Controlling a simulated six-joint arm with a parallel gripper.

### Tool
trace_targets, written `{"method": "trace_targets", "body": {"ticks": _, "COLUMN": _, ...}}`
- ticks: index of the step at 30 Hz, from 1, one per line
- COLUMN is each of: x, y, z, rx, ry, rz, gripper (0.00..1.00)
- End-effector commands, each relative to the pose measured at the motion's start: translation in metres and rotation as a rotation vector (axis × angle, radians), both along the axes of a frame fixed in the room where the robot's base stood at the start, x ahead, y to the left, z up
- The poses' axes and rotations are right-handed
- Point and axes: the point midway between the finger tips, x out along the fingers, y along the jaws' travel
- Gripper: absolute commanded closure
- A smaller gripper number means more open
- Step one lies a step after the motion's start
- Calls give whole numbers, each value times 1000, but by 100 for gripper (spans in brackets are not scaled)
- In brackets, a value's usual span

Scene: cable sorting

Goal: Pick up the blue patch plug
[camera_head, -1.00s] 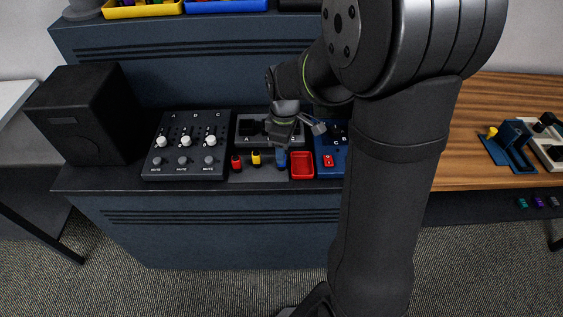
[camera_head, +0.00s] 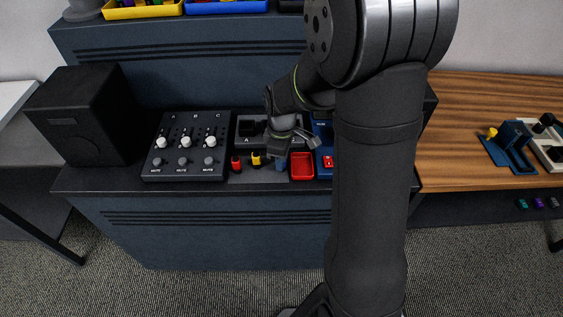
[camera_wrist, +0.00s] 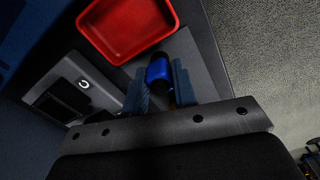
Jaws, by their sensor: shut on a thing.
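The blue patch plug (camera_wrist: 158,71) sits between the two fingers of my gripper (camera_wrist: 160,88) in the wrist view. The fingers are closed on its sides. In the head view the plug (camera_head: 281,164) shows just below my gripper (camera_head: 281,155), over the dark desk between the yellow plug and the red tray. Whether the plug touches the desk or is raised above it I cannot tell.
A red tray (camera_head: 302,166) stands right of the plug. A yellow plug (camera_head: 256,159) and a red plug (camera_head: 236,163) stand to the left. A slider panel (camera_head: 187,147) lies farther left. A grey socket box (camera_head: 246,132) is behind. The desk's front edge is close.

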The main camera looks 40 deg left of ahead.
Motion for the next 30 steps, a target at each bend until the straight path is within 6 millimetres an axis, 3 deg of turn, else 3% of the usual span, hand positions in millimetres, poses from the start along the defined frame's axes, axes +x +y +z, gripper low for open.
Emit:
{"method": "trace_targets", "body": {"ticks": 8, "x": 0, "y": 1, "z": 8, "rx": 2, "ry": -1, "rz": 0, "gripper": 98}}
{"method": "trace_targets", "body": {"ticks": 15, "x": 0, "y": 1, "z": 45, "rx": 5, "ry": -3, "rz": 0, "gripper": 98}}
{"method": "trace_targets", "body": {"ticks": 24, "x": 33, "y": -64, "z": 84, "rx": 4, "ry": -3, "rz": -7, "gripper": 98}}
{"method": "trace_targets", "body": {"ticks": 30, "x": 46, "y": -92, "z": 102, "rx": 0, "ry": -1, "rz": -4, "gripper": 98}}
